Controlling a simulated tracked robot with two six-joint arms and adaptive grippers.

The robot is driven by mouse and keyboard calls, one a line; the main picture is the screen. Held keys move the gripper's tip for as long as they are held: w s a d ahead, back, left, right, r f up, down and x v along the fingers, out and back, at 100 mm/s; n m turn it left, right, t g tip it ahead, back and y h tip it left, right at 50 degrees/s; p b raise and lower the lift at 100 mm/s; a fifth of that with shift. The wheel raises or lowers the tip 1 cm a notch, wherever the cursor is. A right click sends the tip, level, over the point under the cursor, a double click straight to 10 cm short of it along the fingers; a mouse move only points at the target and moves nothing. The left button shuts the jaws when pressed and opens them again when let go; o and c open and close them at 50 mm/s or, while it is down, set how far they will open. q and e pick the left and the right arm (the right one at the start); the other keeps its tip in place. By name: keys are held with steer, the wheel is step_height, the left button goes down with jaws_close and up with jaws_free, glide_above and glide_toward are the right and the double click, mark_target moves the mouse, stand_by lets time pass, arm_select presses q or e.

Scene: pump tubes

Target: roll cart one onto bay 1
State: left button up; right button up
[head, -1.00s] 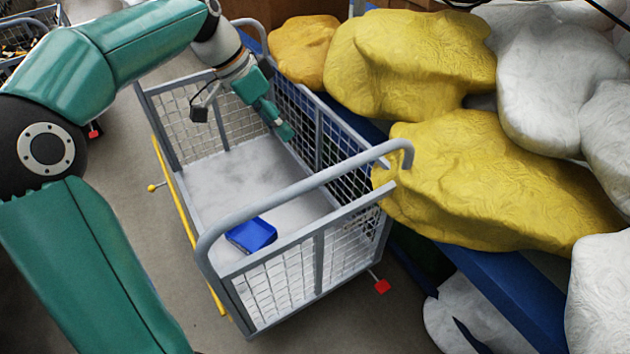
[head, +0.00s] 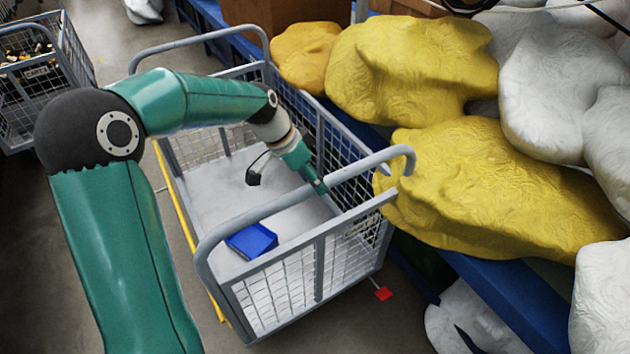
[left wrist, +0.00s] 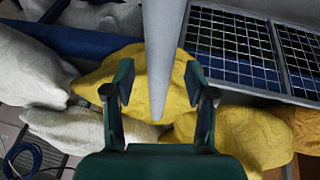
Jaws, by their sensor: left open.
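A grey mesh-sided cart (head: 318,268) stands in the middle of the head view, with a grey bar handle (head: 262,203) arching over its near end. I cannot read a label on it. My left gripper (head: 317,184) is open beside the handle, reaching over the cart from the left. In the left wrist view, a grey bar (left wrist: 158,45), apparently this handle, lies between the open fingers, and I see no grip on it. A blue box (head: 252,240) lies on the cart floor. My right gripper is out of view. I cannot make out bay 1.
Yellow sacks (head: 500,190) and white sacks (head: 560,85) lie on a blue rack (head: 500,300) close along the cart's right side. Another mesh cart (head: 40,85) with a label stands at the far left. Bare floor lies left of the near cart.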

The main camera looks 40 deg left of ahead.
arm_select(q)
steer(key=shift+w+d+f, duration=0.2)
steer(key=shift+d+f, duration=0.05)
steer(key=shift+f, duration=0.4)
jaws_close()
